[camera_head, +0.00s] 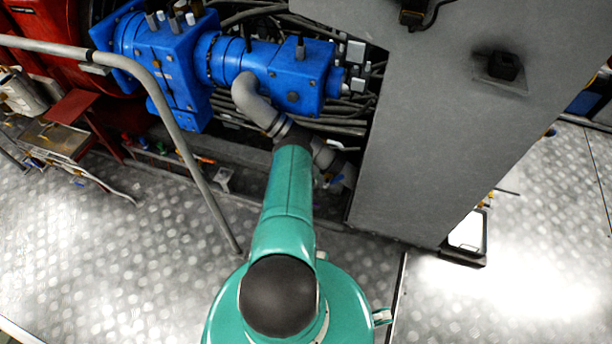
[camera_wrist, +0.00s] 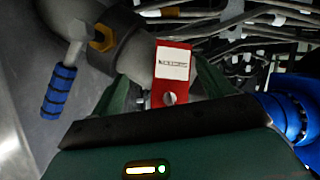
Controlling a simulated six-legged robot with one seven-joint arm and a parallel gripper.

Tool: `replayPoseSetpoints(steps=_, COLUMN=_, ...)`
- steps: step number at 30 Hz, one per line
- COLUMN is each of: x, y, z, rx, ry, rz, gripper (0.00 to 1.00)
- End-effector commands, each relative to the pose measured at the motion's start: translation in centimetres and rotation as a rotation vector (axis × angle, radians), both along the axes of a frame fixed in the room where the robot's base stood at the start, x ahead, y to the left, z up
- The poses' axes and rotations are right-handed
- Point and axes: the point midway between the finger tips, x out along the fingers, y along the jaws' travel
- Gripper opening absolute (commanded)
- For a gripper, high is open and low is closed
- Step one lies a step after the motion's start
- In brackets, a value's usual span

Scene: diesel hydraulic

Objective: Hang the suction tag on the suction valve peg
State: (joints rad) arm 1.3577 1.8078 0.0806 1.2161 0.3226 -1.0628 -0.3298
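In the wrist view a red tag (camera_wrist: 172,86) with a white printed label stands in front of a grey pipe. A round light spot, a hole or a peg end, shows in its lower part; I cannot tell which. My gripper (camera_wrist: 161,82) has its green fingers apart, one on each side of the tag, with narrow gaps visible beside it. Contact with the tag is not clear. A valve lever with a blue ribbed grip (camera_wrist: 59,91) is at the left, by a brass nut (camera_wrist: 102,38). In the head view my arm hides the gripper and tag.
A blue pump (camera_head: 300,75) and a grey elbow pipe (camera_head: 254,103) lie beyond my arm. A large grey panel (camera_head: 450,110) stands close on the right. A grey handrail (camera_head: 178,125) runs along the left. Cables and thin pipes crowd the space behind the tag.

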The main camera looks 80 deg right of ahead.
Motion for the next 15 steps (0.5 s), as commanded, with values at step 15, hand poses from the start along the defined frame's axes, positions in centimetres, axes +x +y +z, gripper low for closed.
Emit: replayPoseSetpoints(steps=15, x=0.3, y=2.4, z=1.1, rx=0.002, ry=0.001, rz=0.002, gripper=0.79)
